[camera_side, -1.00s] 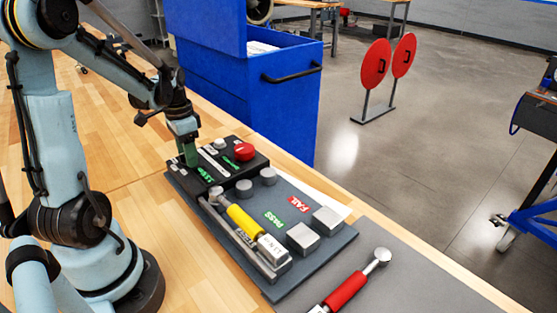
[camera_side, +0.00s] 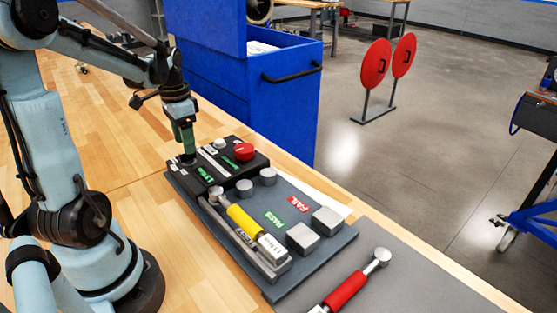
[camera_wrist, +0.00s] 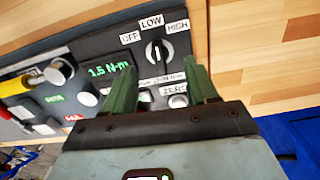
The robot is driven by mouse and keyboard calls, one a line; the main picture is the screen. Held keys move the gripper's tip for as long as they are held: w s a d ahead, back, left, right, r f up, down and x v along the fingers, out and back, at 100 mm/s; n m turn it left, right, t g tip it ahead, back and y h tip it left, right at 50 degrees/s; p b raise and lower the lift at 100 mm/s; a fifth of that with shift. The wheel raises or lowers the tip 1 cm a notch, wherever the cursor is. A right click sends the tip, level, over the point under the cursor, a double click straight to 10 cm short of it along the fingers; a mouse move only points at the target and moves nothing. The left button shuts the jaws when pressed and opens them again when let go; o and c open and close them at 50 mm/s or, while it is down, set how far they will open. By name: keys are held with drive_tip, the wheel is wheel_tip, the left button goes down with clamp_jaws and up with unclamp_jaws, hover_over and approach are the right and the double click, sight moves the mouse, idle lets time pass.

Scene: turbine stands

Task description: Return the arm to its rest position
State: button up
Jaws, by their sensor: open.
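My gripper (camera_side: 182,134) is above the left end of the black control box (camera_side: 262,161) in the side view. Its green fingers also show in the wrist view (camera_wrist: 163,90), apart, with nothing held between them. Beyond the fingertips in the wrist view is a knob (camera_wrist: 156,52) under the labels OFF, LOW and HIGH. A green display (camera_wrist: 110,70) beside it reads 1.5 N·m. A small button lies partly hidden near the fingers.
A yellow-handled tool (camera_side: 243,221) lies in a fixture on the grey board (camera_side: 345,237), beside several metal blocks and PASS and FAIL labels. A red-handled tool (camera_side: 346,291) lies on a grey mat. A blue cabinet (camera_side: 285,115) stands beyond the bench. Bare wood lies left of the board.

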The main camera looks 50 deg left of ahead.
drive_tip(key=shift+r, duration=0.4)
drive_tip(key=shift+d, duration=0.1)
drive_tip(key=w+d+r+t, duration=0.1)
drive_tip(key=d+r+t, duration=0.1)
drive_tip(key=d, duration=0.9)
drive_tip(key=w+d+r+t, duration=0.1)
drive_tip(key=d+t, duration=0.4)
drive_tip(key=d, duration=0.7)
drive_tip(key=shift+w+d+r+n, duration=0.25)
drive_tip(key=shift+w+r+n, duration=0.05)
drive_tip(key=shift+w+r, duration=0.15)
